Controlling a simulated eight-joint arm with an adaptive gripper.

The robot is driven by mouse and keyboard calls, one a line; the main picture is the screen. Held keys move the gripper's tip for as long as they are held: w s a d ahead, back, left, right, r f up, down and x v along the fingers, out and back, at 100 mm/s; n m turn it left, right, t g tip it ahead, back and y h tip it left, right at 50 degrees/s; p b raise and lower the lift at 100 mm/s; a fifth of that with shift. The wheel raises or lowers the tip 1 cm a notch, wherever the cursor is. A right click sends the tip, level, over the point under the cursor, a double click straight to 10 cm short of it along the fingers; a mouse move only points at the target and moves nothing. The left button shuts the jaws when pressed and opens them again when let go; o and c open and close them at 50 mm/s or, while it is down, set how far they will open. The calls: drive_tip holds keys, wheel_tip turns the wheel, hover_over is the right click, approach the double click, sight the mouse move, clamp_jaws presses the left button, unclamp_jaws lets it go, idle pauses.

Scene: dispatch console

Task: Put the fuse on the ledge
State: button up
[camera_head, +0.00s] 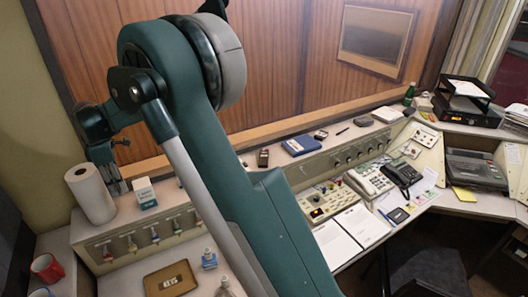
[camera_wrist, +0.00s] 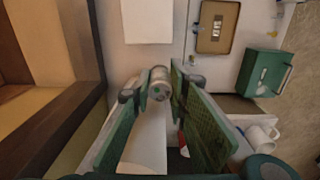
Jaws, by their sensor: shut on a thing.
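The fuse, a small silver-grey cylinder (camera_wrist: 159,76) with a green dot on its end, sits between the fingertips of my gripper (camera_wrist: 160,92) in the wrist view. The fingers are shut on it. In the head view my gripper (camera_head: 115,180) hangs at the left, pointing down, close to a paper roll and a small white box; I cannot make out the fuse there. The ledge (camera_head: 173,190) is the pale shelf along the wood-panelled wall, partly hidden by my arm. I cannot tell the fuse's height above it.
The white paper roll (camera_head: 92,194) and the small box (camera_head: 145,193) crowd the ledge's left end. A blue book (camera_head: 300,145) lies farther right. Below are a brown tray (camera_head: 170,280) and a red mug (camera_head: 46,267). A green box (camera_wrist: 265,72) shows in the wrist view.

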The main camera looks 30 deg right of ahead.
drive_tip(key=shift+f, duration=0.35)
drive_tip(key=shift+s, duration=0.1)
idle(0.3)
drive_tip(key=shift+f, duration=3.1)
drive_tip(key=shift+f, duration=0.1)
drive_tip(key=shift+f+p, duration=0.3)
drive_tip(key=shift+f, duration=1.45)
drive_tip(key=shift+f, duration=0.15)
drive_tip(key=o, duration=0.9)
drive_tip(key=shift+r, duration=0.2)
